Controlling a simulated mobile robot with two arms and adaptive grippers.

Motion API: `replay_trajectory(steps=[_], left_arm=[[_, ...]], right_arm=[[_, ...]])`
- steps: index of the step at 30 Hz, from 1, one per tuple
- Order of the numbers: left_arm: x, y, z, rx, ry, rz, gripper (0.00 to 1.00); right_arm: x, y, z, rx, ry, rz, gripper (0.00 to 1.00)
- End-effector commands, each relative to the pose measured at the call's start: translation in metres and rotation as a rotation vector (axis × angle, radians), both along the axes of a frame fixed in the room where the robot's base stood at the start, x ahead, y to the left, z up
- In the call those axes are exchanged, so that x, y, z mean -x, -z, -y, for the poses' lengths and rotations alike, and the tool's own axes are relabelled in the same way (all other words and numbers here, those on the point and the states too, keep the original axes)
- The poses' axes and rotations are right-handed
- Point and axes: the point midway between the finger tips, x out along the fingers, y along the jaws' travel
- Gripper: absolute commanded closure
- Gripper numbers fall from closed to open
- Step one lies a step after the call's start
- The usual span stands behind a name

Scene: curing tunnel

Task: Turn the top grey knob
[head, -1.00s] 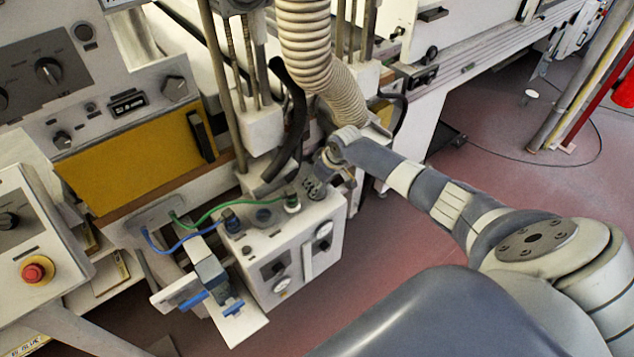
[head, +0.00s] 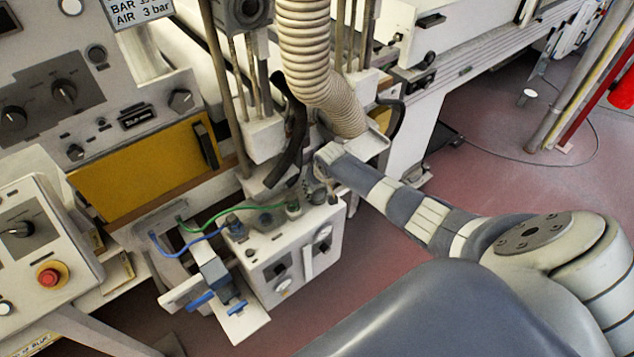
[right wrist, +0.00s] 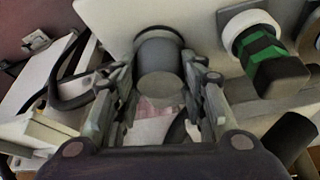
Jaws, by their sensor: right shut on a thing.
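The grey knob (right wrist: 160,72) is a short round cylinder on the white box's face in the right wrist view. My right gripper (right wrist: 168,84) has one finger on each side of it and is shut on it. In the head view my right gripper (head: 318,192) is small and partly hidden at the top right of the white control box (head: 262,262). The knob cannot be made out clearly there. My left gripper is not in view.
A green-and-black hose fitting (right wrist: 267,58) sits close beside the knob. Green (head: 235,208) and blue (head: 185,244) hoses run to the box top. A ribbed duct (head: 312,60) and black hose (head: 290,150) stand close behind. Floor is open at right.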

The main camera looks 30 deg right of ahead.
Motion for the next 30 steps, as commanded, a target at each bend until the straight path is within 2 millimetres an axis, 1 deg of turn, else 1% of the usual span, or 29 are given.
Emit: replay_trajectory(steps=[1,6,14,23,30], left_arm=[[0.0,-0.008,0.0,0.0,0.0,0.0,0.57],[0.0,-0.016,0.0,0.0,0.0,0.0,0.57],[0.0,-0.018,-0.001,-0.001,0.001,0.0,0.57],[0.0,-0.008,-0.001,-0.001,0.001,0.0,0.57],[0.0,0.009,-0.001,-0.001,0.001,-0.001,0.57]], right_arm=[[0.001,-0.003,-0.002,-0.003,0.045,-0.003,0.85],[0.001,-0.001,-0.002,-0.003,0.207,-0.003,0.85],[0.0,0.001,-0.002,-0.003,0.454,-0.003,0.85],[-0.001,0.003,-0.002,-0.003,0.739,-0.002,0.85],[-0.001,0.005,-0.002,-0.003,0.968,-0.002,0.85]])
